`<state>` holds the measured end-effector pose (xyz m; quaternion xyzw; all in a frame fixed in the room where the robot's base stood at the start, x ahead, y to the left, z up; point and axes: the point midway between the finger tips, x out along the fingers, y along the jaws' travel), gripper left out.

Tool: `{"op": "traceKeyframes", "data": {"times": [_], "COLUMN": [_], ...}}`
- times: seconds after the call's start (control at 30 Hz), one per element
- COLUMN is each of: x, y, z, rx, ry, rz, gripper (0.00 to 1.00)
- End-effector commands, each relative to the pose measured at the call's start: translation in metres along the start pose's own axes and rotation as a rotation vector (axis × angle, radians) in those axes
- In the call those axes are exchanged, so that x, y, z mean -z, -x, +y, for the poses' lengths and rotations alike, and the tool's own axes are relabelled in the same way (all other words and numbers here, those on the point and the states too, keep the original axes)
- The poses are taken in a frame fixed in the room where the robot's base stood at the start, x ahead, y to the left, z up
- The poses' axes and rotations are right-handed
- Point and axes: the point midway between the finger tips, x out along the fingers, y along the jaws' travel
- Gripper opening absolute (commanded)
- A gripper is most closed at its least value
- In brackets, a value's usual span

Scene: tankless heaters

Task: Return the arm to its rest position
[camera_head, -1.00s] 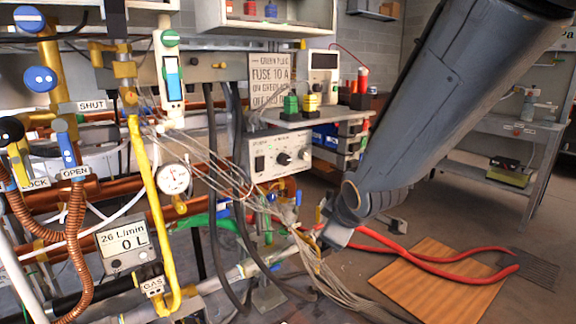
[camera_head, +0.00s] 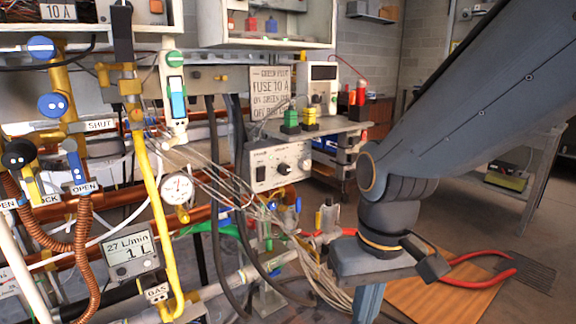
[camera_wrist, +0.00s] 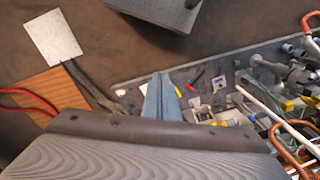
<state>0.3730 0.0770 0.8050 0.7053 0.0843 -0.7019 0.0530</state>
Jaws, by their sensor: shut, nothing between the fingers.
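My arm comes in from the upper right of the head view and bends at an elbow joint. Its wrist hangs below that joint, in front of the red-handled tool and the wooden board. My gripper (camera_head: 368,302) points down at the bottom edge of the head view, where its tips are cut off. In the wrist view my gripper (camera_wrist: 161,78) shows as two blue-grey fingers lying together, shut and empty. They appear over the grey bench surface (camera_wrist: 140,88) and touch nothing that I can make out.
Yellow gas pipe (camera_head: 157,210), gauge (camera_head: 178,188), flow display (camera_head: 130,251) and hoses fill the left. A control box (camera_head: 280,165) stands mid-view. Loose wires (camera_head: 325,285) run close beside my wrist. The red-handled tool (camera_head: 470,283) lies over the wooden board (camera_head: 430,300). Bare floor (camera_head: 470,225) is behind.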

Motion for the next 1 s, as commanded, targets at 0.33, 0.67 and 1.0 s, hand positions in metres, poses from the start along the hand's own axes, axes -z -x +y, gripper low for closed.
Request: {"op": "traceKeyframes", "data": {"times": [0.33,0.67,1.0], "x": [-0.007,-0.017,-0.018], "y": [0.048,0.078,0.079], "z": [0.033,0.063,0.069], "rx": [-0.022,-0.037,-0.040], "ry": [-0.103,-0.189,-0.203], "rz": [-0.005,-0.006,-0.004], "gripper": [0.00,0.00,0.00]}}
